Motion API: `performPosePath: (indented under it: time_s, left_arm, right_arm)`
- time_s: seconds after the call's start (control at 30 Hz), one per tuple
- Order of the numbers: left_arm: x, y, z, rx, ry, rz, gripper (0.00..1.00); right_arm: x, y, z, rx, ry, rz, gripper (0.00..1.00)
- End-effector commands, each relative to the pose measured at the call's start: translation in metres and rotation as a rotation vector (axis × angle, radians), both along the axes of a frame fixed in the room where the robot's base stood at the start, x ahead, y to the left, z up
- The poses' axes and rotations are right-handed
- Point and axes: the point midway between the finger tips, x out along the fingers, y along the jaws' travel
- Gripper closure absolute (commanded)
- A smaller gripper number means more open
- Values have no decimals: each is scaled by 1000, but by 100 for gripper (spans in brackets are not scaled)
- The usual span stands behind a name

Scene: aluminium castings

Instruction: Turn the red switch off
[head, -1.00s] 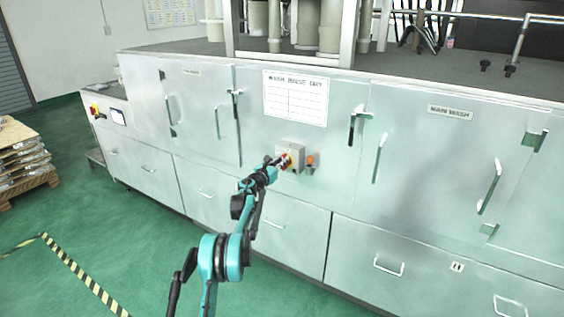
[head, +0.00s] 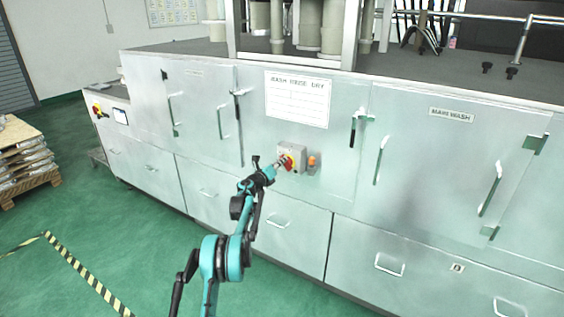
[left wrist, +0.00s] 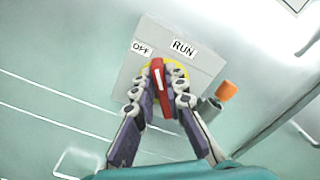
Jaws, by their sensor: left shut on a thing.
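The red switch (head: 288,161) is a red handle on a yellow disc, on a grey box (head: 301,156) fixed to the machine's front panel. In the left wrist view the red handle (left wrist: 157,72) stands nearly upright in the picture, its top between the OFF label (left wrist: 141,48) and the RUN label (left wrist: 184,48). My left gripper (head: 281,163) is at the switch. In the left wrist view its two fingers (left wrist: 160,84) lie on either side of the handle, shut on it. The fingers hide part of the yellow disc. My right gripper is in neither view.
An orange knob (left wrist: 226,90) sits beside the grey box, right of my fingers. Door handles (head: 379,160) stick out from the panel to the right. A stacked pallet (head: 22,160) stands at far left. The green floor before the machine is mostly clear.

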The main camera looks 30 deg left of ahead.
Motion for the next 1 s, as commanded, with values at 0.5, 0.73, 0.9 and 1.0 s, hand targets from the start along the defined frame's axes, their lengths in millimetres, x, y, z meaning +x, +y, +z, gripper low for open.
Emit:
performPosePath:
  time_s: [0.5, 0.73, 0.9, 1.0]
  left_arm:
    - [0, 6, -8, -487, 0, 0, 100]
    - [0, 8, -12, -677, 0, 0, 100]
    - [0, 8, -15, -783, 0, 0, 100]
    - [0, 8, -16, -828, 0, 0, 100]
  right_arm:
    - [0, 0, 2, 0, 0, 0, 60]
    - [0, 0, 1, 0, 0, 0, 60]
    - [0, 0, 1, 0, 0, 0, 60]
    - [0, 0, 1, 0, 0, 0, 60]
